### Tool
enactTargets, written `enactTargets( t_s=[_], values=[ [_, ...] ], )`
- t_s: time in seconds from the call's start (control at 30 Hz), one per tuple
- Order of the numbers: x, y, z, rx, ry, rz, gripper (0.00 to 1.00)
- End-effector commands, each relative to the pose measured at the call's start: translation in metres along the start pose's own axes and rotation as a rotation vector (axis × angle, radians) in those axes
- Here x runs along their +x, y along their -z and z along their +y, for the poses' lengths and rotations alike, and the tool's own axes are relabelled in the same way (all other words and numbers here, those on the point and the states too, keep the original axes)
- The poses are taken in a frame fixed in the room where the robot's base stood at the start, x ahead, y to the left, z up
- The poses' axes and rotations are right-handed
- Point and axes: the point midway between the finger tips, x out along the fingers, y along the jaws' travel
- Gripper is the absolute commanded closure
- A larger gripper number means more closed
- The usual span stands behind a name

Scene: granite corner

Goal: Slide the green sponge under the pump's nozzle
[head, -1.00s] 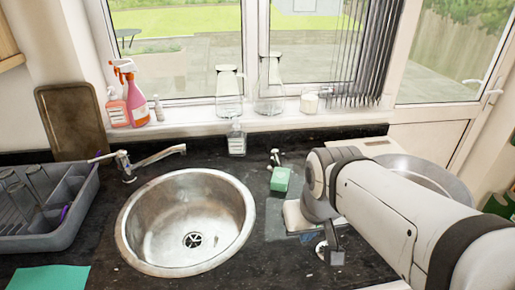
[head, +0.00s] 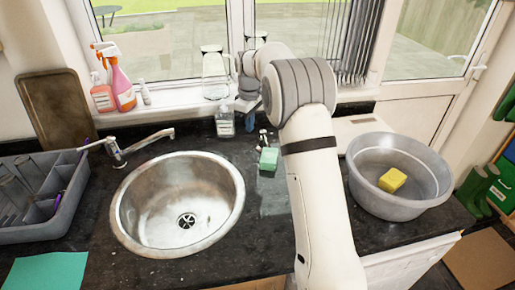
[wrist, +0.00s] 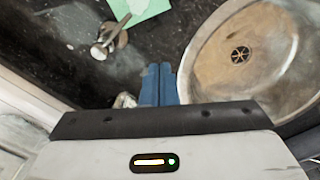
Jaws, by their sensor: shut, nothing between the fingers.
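The green sponge (head: 268,159) lies on the dark worktop, right of the sink; part of it shows at the top of the wrist view (wrist: 143,8). The small metal pump (head: 262,138) stands just behind it. In the wrist view the pump's nozzle (wrist: 122,22) points at the sponge's near edge; I cannot tell how far it overlaps. My gripper (head: 243,112) is behind the pump, near the window sill, and apart from the sponge. Its blue fingers (wrist: 158,72) are shut and empty, pointing towards the sponge's side of the worktop.
A clear soap bottle (head: 225,122) stands close left of my gripper. The round sink (head: 135,215) is left of the sponge. A grey basin (head: 362,185) holding a yellow sponge (head: 392,180) is at right. Glass jars (head: 215,80) stand on the sill behind.

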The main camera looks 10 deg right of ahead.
Motion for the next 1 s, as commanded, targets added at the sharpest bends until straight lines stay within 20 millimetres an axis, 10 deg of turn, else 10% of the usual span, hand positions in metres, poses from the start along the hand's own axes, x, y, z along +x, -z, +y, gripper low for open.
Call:
enactTargets(
  t_s=[0.37,0.83,1.0],
  values=[
    [0.043,0.024,0.022,-0.105,0.024,-0.019,1.00],
    [0.133,0.021,0.020,-0.102,0.025,-0.020,1.00],
    [0.131,-0.005,0.023,-0.098,0.022,-0.018,1.00]
  ],
)
